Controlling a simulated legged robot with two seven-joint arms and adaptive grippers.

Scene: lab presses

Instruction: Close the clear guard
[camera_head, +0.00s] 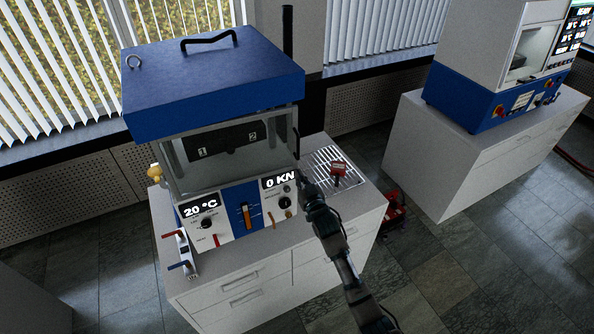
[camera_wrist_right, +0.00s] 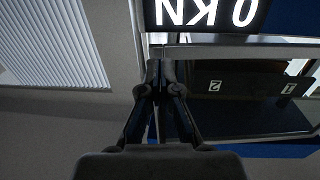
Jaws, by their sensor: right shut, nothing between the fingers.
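The press (camera_head: 215,90) has a blue top and a white control panel reading 20 °C and 0 KN. The clear guard (camera_head: 222,172) is at the front of its chamber, with a dark upright handle (camera_head: 297,145) near the chamber's right side. I cannot tell how far the guard stands open. My right gripper (camera_head: 303,172) is shut and empty, at the chamber's lower right corner just below the handle. In the right wrist view the gripper (camera_wrist_right: 160,68) points at the edge of the chamber frame, beside the plates marked 1 and 2; contact is unclear. My left gripper is out of view.
The press stands on a white cabinet (camera_head: 245,285). A metal grid (camera_head: 325,165) with a red-handled item (camera_head: 338,170) lies to its right. A second machine (camera_head: 500,70) stands on another cabinet (camera_head: 470,150) at the right. Tiled floor between the cabinets is partly clear.

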